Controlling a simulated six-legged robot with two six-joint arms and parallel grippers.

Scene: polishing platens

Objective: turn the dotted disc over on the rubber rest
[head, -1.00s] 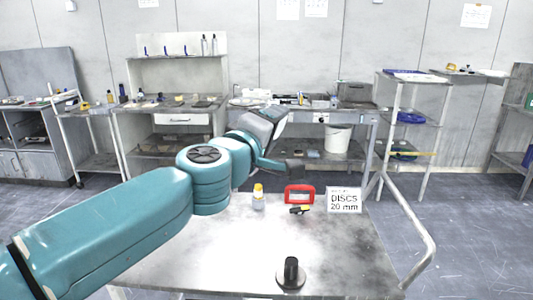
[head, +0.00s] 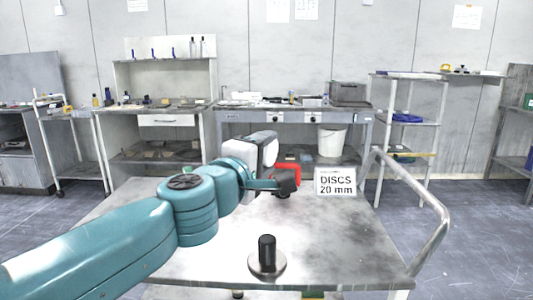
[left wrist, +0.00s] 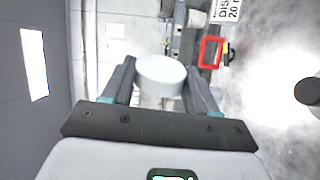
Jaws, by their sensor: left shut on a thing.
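My left gripper (head: 287,183) is above the table, farther back than the rubber rest. In the left wrist view, its two dark fingers (left wrist: 160,85) are shut on a pale round disc (left wrist: 160,74). No dots show on the part of the disc I see. In the head view the disc cannot be made out at the gripper. The rubber rest (head: 267,246) is a black upright post on a round metal base, near the table's front, with nothing on it. It also shows at the right edge of the left wrist view (left wrist: 308,91). My right gripper is not in view.
A white "DISCS 20 mm" sign (head: 335,182) stands at the back right of the metal table (head: 200,265). A red frame (head: 289,168) is partly behind my gripper. A bent metal rail (head: 430,215) runs along the right side. The tabletop around the rest is clear.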

